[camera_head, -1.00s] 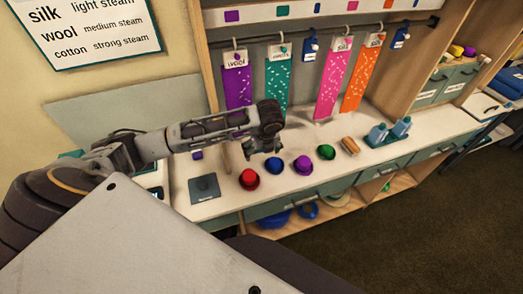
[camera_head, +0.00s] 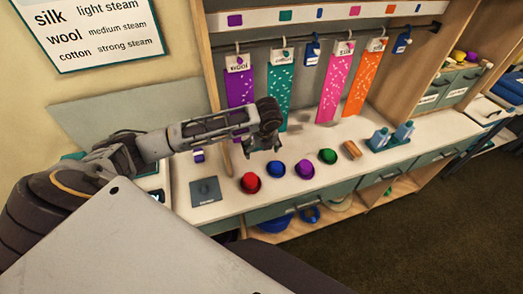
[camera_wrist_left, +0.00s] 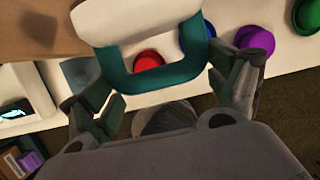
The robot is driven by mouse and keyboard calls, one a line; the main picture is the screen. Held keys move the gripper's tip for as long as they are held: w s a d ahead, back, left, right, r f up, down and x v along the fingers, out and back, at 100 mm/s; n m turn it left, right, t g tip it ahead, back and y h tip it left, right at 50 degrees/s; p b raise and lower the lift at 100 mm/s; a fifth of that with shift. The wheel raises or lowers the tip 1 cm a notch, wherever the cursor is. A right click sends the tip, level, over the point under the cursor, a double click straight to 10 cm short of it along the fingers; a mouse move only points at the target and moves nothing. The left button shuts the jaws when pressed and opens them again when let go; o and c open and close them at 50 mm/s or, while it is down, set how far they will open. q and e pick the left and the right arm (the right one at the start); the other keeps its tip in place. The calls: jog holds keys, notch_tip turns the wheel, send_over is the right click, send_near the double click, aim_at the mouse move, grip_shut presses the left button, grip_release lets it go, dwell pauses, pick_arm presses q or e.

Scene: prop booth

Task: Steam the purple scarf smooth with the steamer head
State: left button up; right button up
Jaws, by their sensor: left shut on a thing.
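The purple scarf (camera_head: 240,88) hangs from the rail at the left, with a wool tag at its top. White marks show on it. My left gripper (camera_head: 263,142) is in front of the scarf's lower right side, over the counter, apart from the scarf as far as I can see. In the left wrist view, my left gripper (camera_wrist_left: 172,88) is shut on the teal handle of a white and teal object that looks like the steamer head (camera_wrist_left: 158,80). In the head view the steamer head is not clearly visible behind the gripper. My right gripper is not in view.
Teal (camera_head: 279,92), pink (camera_head: 334,88) and orange (camera_head: 362,82) scarves hang to the right. Red (camera_head: 250,183), blue (camera_head: 275,170), purple (camera_head: 304,169) and green (camera_head: 328,157) hats stand on the counter (camera_head: 225,216). A dark square pad (camera_head: 205,191) lies at left.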

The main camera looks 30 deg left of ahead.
pick_arm(q)
jog(key=shift+w+a+r, duration=0.1)
jog(key=shift+w+a, duration=1.3)
jog(key=shift+a, duration=0.25)
jog(key=shift+r, duration=0.35)
jog(key=shift+r, duration=2.2)
jog(key=shift+r, duration=0.35)
jog(key=shift+r, duration=1.85)
jog(key=shift+r, duration=0.35)
jog(key=shift+r, duration=2.55)
jog(key=shift+r, duration=0.35)
jog(key=shift+r, duration=1.25)
